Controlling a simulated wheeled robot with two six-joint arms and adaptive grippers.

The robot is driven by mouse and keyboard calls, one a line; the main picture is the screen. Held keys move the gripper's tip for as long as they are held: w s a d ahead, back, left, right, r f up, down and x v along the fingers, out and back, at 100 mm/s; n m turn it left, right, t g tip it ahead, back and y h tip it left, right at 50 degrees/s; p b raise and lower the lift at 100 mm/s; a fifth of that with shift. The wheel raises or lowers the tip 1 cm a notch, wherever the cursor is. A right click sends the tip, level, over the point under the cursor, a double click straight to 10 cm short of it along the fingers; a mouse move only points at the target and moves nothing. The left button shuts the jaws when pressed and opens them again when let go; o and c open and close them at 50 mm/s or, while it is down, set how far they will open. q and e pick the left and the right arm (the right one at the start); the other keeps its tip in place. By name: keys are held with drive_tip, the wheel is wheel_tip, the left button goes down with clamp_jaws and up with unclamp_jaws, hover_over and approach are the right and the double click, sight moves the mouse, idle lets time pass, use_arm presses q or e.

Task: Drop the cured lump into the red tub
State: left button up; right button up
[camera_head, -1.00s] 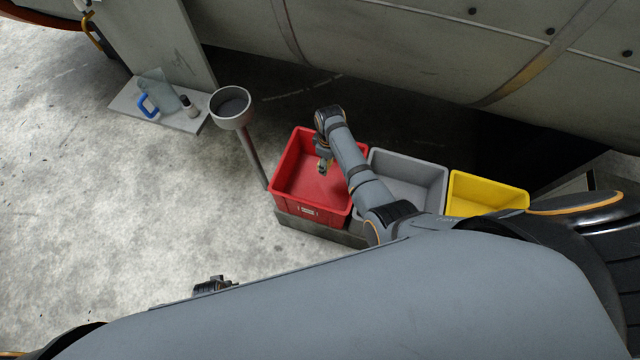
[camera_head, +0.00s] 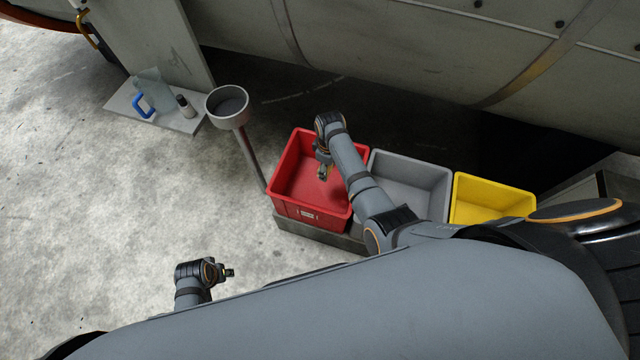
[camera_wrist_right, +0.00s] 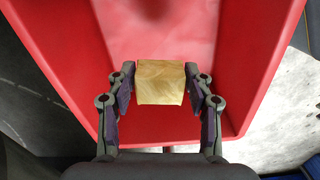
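The red tub (camera_head: 309,209) stands on a low grey base in the middle of the head view. My right gripper (camera_head: 322,173) is over the tub's opening, pointing down. The red tub's wall and floor (camera_wrist_right: 270,35) show around and behind the lump. My left gripper (camera_head: 229,272) is at the lower left of the head view, far from the tub; its fingers are too small to tell their state.
A grey tub (camera_head: 440,180) and a yellow tub (camera_head: 492,203) stand in a row right of the red tub. A round cup on a post (camera_head: 227,107) stands left of it. A shelf (camera_head: 117,103) holds bottles and a blue-handled item. The floor at left is clear.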

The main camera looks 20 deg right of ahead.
drive_tip(key=o, duration=0.5)
drive_tip(key=shift+c, duration=0.2)
drive_tip(key=shift+r, duration=0.1)
wheel_tip(320, 180, up, 12)
idle(0.6)
